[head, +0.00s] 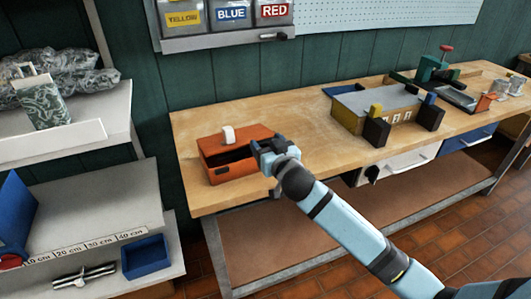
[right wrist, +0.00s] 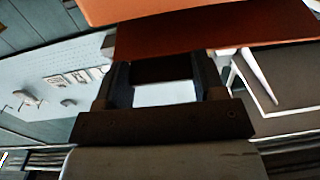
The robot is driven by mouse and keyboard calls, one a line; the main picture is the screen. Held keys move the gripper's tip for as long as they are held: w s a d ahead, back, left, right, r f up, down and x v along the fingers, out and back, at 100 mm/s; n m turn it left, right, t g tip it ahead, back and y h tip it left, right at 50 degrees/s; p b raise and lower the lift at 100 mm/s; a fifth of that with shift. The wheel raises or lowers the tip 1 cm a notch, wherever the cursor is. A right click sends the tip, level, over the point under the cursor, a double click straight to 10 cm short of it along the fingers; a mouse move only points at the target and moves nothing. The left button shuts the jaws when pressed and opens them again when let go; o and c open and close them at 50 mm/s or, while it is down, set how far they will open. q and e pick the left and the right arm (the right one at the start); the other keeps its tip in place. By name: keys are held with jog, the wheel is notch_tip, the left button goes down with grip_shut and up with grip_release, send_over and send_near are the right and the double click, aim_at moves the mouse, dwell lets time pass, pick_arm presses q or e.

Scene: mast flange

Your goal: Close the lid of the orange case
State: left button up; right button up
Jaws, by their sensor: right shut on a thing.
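The orange case (head: 222,174) sits near the left end of the wooden workbench. Its lid (head: 215,146), with a white knob (head: 228,135) on top, is partly lowered, with a dark gap between it and the body at the front. My right gripper (head: 260,150) is at the case's right front corner, shut on the lid's edge; its arm hides part of that corner. In the right wrist view the fingers (right wrist: 160,80) reach up to the orange lid (right wrist: 215,35), and their exact contact is hard to see. My left gripper is out of view.
On the workbench (head: 290,115) to the right stand a grey-topped box (head: 375,102) with yellow, black and blue blocks and a green vise (head: 432,68). Shelves with a blue bin (head: 147,257) stand at the left. Bare bench top lies between case and box.

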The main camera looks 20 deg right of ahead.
jog(key=shift+s+f+b, duration=0.1)
jog(key=shift+f+b, duration=0.55)
jog(key=shift+f, duration=0.15)
jog(key=shift+f+t+b, duration=0.35)
jog(key=shift+t+b, duration=0.25)
jog(key=shift+b, duration=0.4)
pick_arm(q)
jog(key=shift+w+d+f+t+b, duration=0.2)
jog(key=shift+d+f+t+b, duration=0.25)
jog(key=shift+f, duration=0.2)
pick_arm(e)
jog(key=shift+s+f, duration=0.1)
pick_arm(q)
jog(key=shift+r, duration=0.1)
pick_arm(e)
jog(key=shift+t, duration=0.3)
jog(key=o, duration=1.3)
jog(key=shift+s, duration=0.15)
